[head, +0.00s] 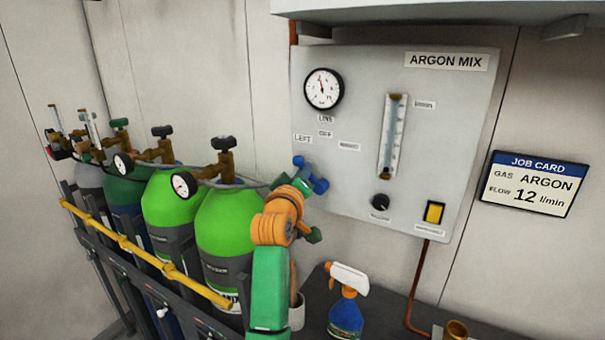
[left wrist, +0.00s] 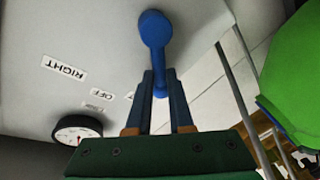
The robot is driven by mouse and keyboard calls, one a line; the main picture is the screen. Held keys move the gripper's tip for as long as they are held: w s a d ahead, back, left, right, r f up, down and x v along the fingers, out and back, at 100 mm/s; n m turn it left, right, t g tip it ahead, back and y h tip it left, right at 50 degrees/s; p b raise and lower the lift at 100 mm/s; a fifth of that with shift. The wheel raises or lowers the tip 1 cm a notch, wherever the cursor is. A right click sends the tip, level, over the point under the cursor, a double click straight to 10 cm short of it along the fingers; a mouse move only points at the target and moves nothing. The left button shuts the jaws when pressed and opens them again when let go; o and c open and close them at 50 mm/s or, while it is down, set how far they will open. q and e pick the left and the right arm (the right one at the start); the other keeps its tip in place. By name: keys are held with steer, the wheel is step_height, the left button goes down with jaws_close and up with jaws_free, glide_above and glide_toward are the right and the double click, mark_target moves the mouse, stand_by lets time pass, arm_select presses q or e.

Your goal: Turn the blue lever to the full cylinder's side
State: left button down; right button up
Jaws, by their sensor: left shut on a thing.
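The blue lever (head: 320,186) sits low on the left of the grey panel (head: 450,130). Its free end points up and left, towards the LEFT label (head: 302,139). My left gripper (head: 301,172) is at the lever. In the left wrist view the lever (left wrist: 155,30) runs down between the fingers of my left gripper (left wrist: 162,95), which is shut on it. Two bright green cylinders (head: 223,225) (head: 165,205) stand left of the panel, with round gauges (head: 184,185) (head: 122,163). Their needle readings are too small to tell. My right gripper is not in view.
A yellow rail (head: 140,250) runs before the cylinders. A spray bottle (head: 346,310) stands below the panel. The panel carries OFF (head: 325,133) and RIGHT (head: 348,146) labels, a gauge (head: 323,89) and a flow tube (head: 392,135). A job card (head: 533,184) hangs at right.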

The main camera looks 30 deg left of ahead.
arm_select(q)
steer(key=c, duration=0.8)
jaws_free()
steer(key=b+v, duration=0.2)
steer(key=v, duration=0.5)
steer(key=shift+b, duration=0.3)
steer(key=shift+a, duration=0.1)
steer(key=shift+f, duration=0.1)
